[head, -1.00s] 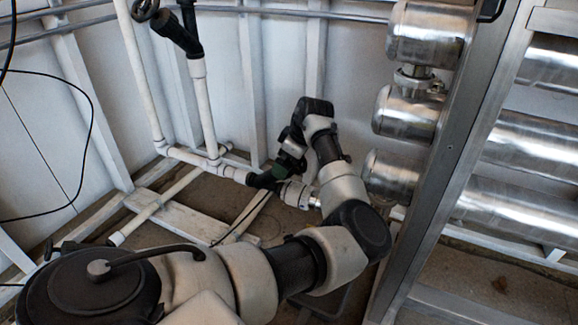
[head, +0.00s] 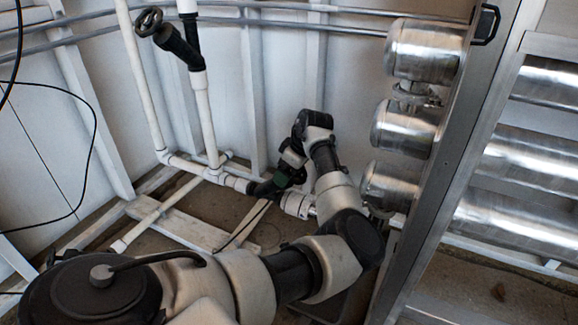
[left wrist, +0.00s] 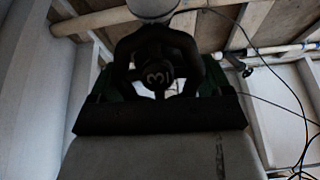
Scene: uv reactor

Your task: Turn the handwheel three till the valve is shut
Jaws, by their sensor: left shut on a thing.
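Handwheel three (left wrist: 160,46) is dark, with a pale "3" on its hub, and fills the middle of the left wrist view. My left gripper (head: 284,174) is at the low black valve (head: 262,189) in the head view. It is shut on the handwheel, with its green-sided fingers at either side of the rim in the left wrist view. The gripper and wrist hide most of the wheel in the head view. How far the valve is turned cannot be told. My right gripper is not in view.
Another black handwheel (head: 149,21) sits on an angled valve at the upper left. White pipes (head: 202,120) run down the wall to the low valve. Steel cylinders (head: 402,130) and a metal frame (head: 440,170) stand close right of my arm. A black cable (head: 90,140) hangs at left.

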